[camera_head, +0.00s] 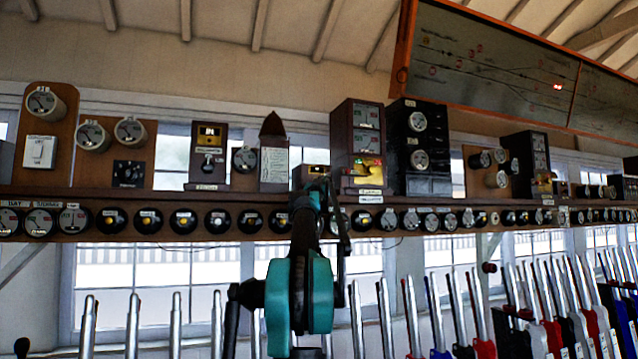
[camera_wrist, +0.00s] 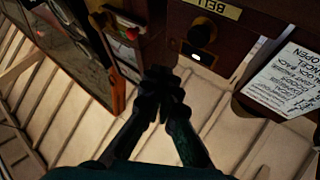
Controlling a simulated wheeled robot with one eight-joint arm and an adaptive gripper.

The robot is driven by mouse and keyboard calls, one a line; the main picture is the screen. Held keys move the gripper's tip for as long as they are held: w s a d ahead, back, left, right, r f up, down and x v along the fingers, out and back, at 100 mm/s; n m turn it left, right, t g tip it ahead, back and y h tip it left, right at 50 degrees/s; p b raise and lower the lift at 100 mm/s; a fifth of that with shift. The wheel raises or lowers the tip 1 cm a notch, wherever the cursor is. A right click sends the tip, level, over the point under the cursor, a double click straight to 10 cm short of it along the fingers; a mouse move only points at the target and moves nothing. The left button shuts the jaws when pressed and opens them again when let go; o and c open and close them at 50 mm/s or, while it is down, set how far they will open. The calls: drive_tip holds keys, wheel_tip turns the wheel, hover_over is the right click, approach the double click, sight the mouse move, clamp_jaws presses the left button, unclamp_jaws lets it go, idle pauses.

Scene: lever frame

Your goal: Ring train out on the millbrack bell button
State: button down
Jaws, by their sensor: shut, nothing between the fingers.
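A small brown box (camera_head: 309,171) stands on the instrument shelf in the head view, partly hidden behind my gripper (camera_head: 319,188). In the wrist view a brown box (camera_wrist: 178,28) carries a yellow label (camera_wrist: 220,8) reading "BELL". A round black knob (camera_wrist: 203,32) and a small white spot (camera_wrist: 196,57) are on its face. My gripper (camera_wrist: 160,74) is shut and empty, its fingertips together just left of and below the knob in that picture. I cannot tell whether the tips touch the box. The name Millbrack cannot be read.
A tall brown instrument (camera_head: 357,135) stands right of the small box, and a card holder (camera_head: 274,165) stands left. The shelf edge (camera_head: 100,190) carries a row of round black plates. Several levers (camera_head: 383,315) rise below. An orange-framed diagram (camera_head: 490,60) hangs above right.

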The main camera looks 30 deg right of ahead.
drive_tip(key=shift+w, duration=0.15)
drive_tip(key=shift+w+d, duration=0.25)
drive_tip(key=shift+w, duration=0.7)
drive_tip(key=shift+w+d, duration=0.25)
drive_tip(key=shift+w, duration=0.7)
drive_tip(key=shift+w, duration=0.2)
drive_tip(key=shift+w+d, duration=0.2)
drive_tip(key=shift+w, duration=0.8)
drive_tip(key=shift+s+a, duration=0.1)
drive_tip(key=shift+s, duration=0.7)
drive_tip(key=shift+s+a, duration=0.2)
drive_tip(key=shift+s, duration=0.6)
drive_tip(key=shift+s+a, duration=0.2)
drive_tip(key=shift+s, duration=0.65)
drive_tip(key=shift+s+a, duration=0.2)
drive_tip(key=shift+s, duration=0.6)
